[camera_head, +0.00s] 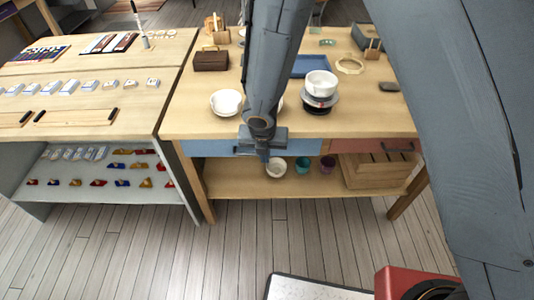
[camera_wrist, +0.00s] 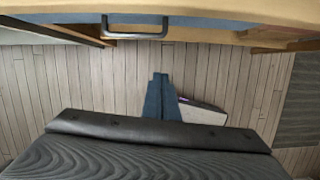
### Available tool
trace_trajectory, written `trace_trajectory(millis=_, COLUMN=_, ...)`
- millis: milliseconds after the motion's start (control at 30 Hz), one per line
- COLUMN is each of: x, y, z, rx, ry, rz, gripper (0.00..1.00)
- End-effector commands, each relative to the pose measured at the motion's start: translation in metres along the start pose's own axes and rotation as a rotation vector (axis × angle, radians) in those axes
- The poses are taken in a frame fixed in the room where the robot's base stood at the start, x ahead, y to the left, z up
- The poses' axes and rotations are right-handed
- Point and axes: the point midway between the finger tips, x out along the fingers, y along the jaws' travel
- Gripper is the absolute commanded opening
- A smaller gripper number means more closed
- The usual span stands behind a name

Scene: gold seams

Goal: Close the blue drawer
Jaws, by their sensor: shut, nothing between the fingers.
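The blue drawer (camera_head: 300,147) is under the front edge of the right table. Its front looks about flush with the table edge; I cannot tell whether a small gap remains. My arm hides its middle in the head view. In the wrist view its blue front (camera_wrist: 195,22) shows as a thin strip under the wooden edge, with a dark bar handle (camera_wrist: 135,35). My gripper (camera_head: 266,160) points downward in front of the drawer. In the wrist view its fingers (camera_wrist: 160,76) are together and empty, apart from the handle.
A red drawer (camera_head: 378,146) sits to the right of the blue one. The lower shelf (camera_head: 235,185) holds several cups and a wooden crate (camera_head: 378,172). Bowls, a blue tray and boxes stand on the tabletop (camera_head: 195,125). A second table (camera_head: 95,110) adjoins on the left. The floor in front is largely clear.

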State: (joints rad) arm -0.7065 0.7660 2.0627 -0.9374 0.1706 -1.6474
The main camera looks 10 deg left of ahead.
Motion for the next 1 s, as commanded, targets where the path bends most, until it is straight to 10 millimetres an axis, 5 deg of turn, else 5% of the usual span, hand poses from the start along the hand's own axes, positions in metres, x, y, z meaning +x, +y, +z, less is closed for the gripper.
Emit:
trace_trajectory(millis=400, x=0.080, y=-0.001, z=0.000, rx=0.003, ry=0.001, rz=-0.001, gripper=0.00)
trace_trajectory(millis=1000, x=0.078, y=0.000, z=0.039, rx=0.005, ry=0.000, rz=0.000, gripper=0.00)
